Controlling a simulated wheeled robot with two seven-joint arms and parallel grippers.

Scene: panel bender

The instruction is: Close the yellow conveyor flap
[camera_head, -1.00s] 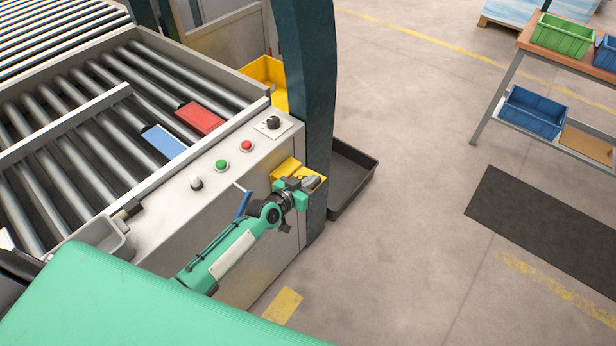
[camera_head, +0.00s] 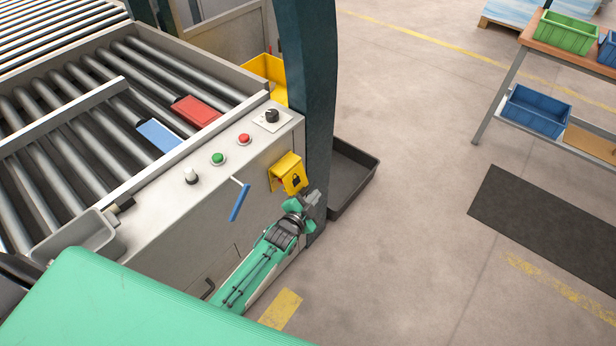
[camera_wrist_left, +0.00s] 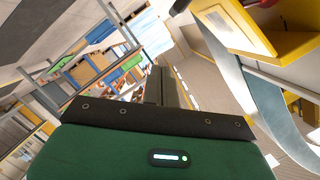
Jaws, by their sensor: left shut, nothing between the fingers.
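The yellow flap (camera_head: 293,180), with a black padlock symbol, is on the machine's side panel near the dark post. In the head view its marked face hangs sloping downward and outward. In the left wrist view the yellow flap (camera_wrist_left: 236,22) shows at the upper right, seen from below, with a red part partly visible beside it. My left gripper (camera_head: 314,198) is shut and empty, just below and right of the flap, apparently apart from it. Its dark fingers (camera_wrist_left: 162,86) also show in the wrist view. My right gripper is out of view.
A blue lever (camera_head: 239,201) sticks out left of the flap. The dark post (camera_head: 308,90) rises close to the right, with a black bin (camera_head: 352,178) behind it. Buttons and a knob (camera_head: 271,115) sit on the panel top. Open floor lies to the right.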

